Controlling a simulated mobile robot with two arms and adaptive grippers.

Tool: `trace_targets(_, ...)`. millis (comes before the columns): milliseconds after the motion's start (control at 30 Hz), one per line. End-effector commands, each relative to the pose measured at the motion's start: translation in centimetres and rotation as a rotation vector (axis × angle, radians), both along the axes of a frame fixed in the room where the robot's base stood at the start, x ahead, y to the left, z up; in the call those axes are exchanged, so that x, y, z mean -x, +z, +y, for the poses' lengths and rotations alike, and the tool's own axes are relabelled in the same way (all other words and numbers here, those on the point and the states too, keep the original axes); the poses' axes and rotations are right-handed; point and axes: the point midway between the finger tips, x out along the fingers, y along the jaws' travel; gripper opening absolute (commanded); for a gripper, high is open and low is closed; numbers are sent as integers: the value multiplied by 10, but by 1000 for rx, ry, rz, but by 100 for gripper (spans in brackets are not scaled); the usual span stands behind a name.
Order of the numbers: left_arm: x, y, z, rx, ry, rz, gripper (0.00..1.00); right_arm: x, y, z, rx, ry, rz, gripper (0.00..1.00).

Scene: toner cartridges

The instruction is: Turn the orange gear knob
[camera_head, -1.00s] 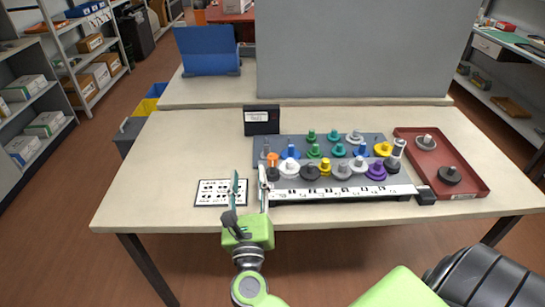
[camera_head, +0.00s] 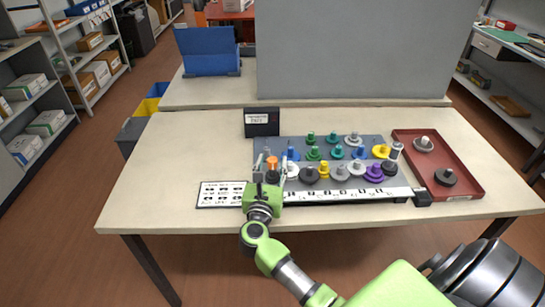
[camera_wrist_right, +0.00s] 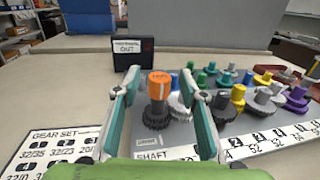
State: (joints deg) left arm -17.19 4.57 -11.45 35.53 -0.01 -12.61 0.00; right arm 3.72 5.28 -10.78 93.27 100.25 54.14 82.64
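The orange gear knob (camera_wrist_right: 159,84) has an orange cap on a grey post above a dark toothed gear (camera_wrist_right: 156,118). It stands upright at the left end of the grey gear board; its orange cap also shows in the head view (camera_head: 272,162). My right gripper (camera_wrist_right: 162,95) is open, with one finger on each side of the knob. The fingers look apart from the cap, and I cannot tell how far in depth they reach. In the head view my right gripper (camera_head: 268,165) hides the gear's lower part. My left gripper is not in view.
Several coloured gear knobs crowd the board to the right, a white one (camera_wrist_right: 180,105) closest. A black display box (camera_head: 262,122) stands behind. A gear set card (camera_head: 222,195) lies left. The table's left side is clear.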

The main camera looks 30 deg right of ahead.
Motion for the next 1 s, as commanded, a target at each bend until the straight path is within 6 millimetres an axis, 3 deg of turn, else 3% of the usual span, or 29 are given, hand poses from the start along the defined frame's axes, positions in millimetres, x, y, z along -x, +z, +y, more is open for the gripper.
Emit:
trace_targets(167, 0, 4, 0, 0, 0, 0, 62, -12, 1, -11, 1, 1, 0, 38)
trace_targets(467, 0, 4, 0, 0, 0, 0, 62, -14, 0, -13, 0, 0, 0, 38)
trace_targets(500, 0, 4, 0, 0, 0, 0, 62, -14, 0, -13, 0, 0, 0, 36)
trace_targets(633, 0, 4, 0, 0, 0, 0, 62, -14, 0, -13, 0, 0, 0, 2)
trace_targets(1000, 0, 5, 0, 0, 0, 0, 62, -13, 0, -13, 1, 30, 1, 0)
